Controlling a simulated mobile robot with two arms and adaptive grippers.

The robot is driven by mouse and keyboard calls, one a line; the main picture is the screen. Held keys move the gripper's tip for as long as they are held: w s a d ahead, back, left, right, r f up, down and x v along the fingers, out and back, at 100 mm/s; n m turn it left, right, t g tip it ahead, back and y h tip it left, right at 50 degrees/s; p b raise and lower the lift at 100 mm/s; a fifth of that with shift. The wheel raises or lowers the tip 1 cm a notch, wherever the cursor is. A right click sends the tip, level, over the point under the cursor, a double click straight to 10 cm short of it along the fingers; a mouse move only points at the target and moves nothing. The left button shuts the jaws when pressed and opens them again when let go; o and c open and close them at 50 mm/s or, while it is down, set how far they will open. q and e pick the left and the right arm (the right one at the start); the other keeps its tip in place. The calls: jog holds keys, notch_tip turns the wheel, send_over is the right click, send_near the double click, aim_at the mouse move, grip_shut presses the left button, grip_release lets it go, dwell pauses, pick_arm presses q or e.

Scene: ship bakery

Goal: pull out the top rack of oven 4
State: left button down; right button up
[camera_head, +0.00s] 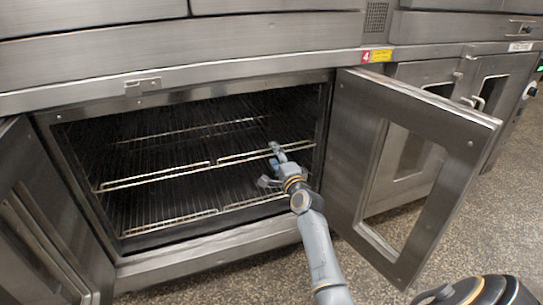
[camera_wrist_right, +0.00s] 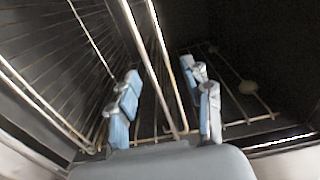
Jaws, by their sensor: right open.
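Oven 4 (camera_head: 238,249), marked by a red "4" label, has both doors swung open. Its top rack (camera_head: 158,180) is a wire shelf inside the chamber, with its bright front rail running across the opening. My right gripper (camera_head: 271,165) is at the right part of this rail, fingers open. In the right wrist view, the paired bright wires of a rack (camera_wrist_right: 152,50) run between the two open blue-grey fingers of the right gripper (camera_wrist_right: 165,95). I cannot tell whether the fingers touch them. My left gripper is not in view.
A lower rack (camera_head: 172,223) sits below in the same chamber. The right door (camera_head: 345,150) stands open beside my right arm; the left door (camera_head: 50,225) is open at the left. Another oven (camera_head: 425,72) stands to the right. Speckled floor (camera_head: 250,285) is free in front.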

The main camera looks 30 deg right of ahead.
aim_at(272, 152)
jog(key=shift+b+x, duration=0.45)
jog(key=shift+x, duration=1.25)
grip_shut()
